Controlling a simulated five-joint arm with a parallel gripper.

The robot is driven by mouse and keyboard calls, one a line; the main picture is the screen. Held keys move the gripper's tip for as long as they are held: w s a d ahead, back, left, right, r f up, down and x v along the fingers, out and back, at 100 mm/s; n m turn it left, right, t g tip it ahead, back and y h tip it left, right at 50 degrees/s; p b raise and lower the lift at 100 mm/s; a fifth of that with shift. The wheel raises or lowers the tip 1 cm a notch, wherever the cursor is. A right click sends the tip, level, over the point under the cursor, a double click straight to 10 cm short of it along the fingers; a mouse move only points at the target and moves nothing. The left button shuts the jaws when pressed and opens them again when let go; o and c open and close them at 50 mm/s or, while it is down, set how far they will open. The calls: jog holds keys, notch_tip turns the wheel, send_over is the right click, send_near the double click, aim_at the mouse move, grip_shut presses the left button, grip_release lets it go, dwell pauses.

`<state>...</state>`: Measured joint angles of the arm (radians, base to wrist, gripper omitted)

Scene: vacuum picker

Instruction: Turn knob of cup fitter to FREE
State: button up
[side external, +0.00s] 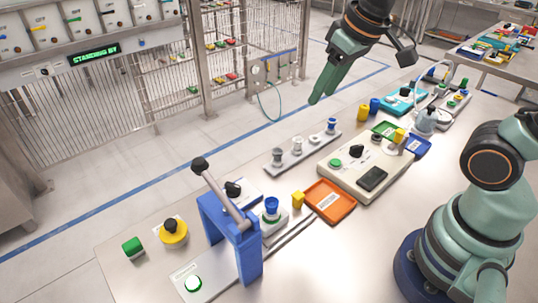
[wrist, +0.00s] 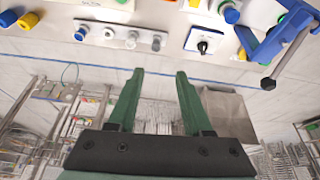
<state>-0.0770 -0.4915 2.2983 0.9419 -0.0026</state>
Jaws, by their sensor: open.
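The cup fitter seems to be the blue frame (side external: 249,258) with a grey lever and black ball handle, near the front of the table. A plate with a black knob (side external: 233,189) stands just behind it; in the wrist view the knob (wrist: 203,46) sits on its white plate, upper right, beside the blue frame (wrist: 285,37). Its labels are too small to read, so its setting cannot be told. My gripper (side external: 320,95) hangs high behind the table's far edge, well away from the knob. In the wrist view its green fingers (wrist: 160,72) are apart with nothing between them.
Several cups stand on a grey strip (side external: 306,151). The raised lever (side external: 222,193) is an obstacle. Fencing stands behind.

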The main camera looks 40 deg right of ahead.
jog(key=w+a+f+n+g, duration=0.2)
jog(key=w+a+f+g, duration=0.15)
jog(key=w+a, duration=0.45)
jog(key=n+g, duration=0.1)
jog(key=n, duration=0.1)
send_over(232, 184)
notch_tip(232, 184, down, 8)
notch_tip(232, 184, down, 12)
jog(key=shift+r, duration=0.2)
jog(key=shift+c, duration=0.3)
jog(key=shift+m, duration=0.3)
grip_shut()
